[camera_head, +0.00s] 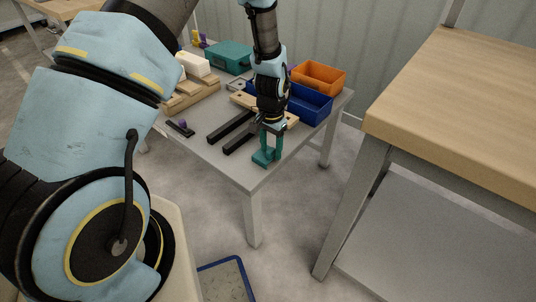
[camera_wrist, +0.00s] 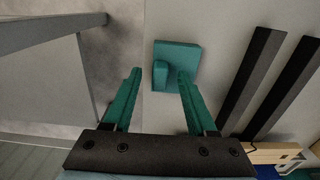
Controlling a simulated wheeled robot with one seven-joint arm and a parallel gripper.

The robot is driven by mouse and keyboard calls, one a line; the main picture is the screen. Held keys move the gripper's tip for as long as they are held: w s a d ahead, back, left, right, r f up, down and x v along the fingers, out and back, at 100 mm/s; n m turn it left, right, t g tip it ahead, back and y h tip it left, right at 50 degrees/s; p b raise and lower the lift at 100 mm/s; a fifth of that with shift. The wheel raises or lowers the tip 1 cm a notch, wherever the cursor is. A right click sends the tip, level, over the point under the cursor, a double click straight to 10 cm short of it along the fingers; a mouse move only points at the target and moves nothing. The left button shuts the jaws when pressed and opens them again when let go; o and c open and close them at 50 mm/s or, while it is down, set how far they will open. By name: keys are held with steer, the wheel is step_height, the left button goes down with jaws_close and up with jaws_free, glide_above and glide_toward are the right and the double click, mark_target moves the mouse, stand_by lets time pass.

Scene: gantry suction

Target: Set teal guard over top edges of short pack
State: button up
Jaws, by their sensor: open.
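The teal guard (camera_head: 262,160) rests on the grey table near its front corner. In the wrist view the guard (camera_wrist: 184,52) shows as a flat teal piece with a raised part on its left. My gripper (camera_head: 271,140) points down above it, with teal fingers like the guard in colour. In the wrist view my gripper (camera_wrist: 158,72) is open and empty, and the guard lies beyond and partly between the fingertips. Contact cannot be told. A white block (camera_head: 192,64) sits on wooden pieces at the table's far left; I cannot tell if it is the short pack.
A blue bin (camera_head: 312,107), an orange bin (camera_head: 318,77) and a teal box (camera_head: 228,57) stand behind. A small purple-topped item (camera_head: 182,126) lies at the left edge. A wooden-topped table (camera_head: 465,110) stands right.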

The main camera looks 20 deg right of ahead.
steer(key=shift+c, duration=0.4)
jaws_close()
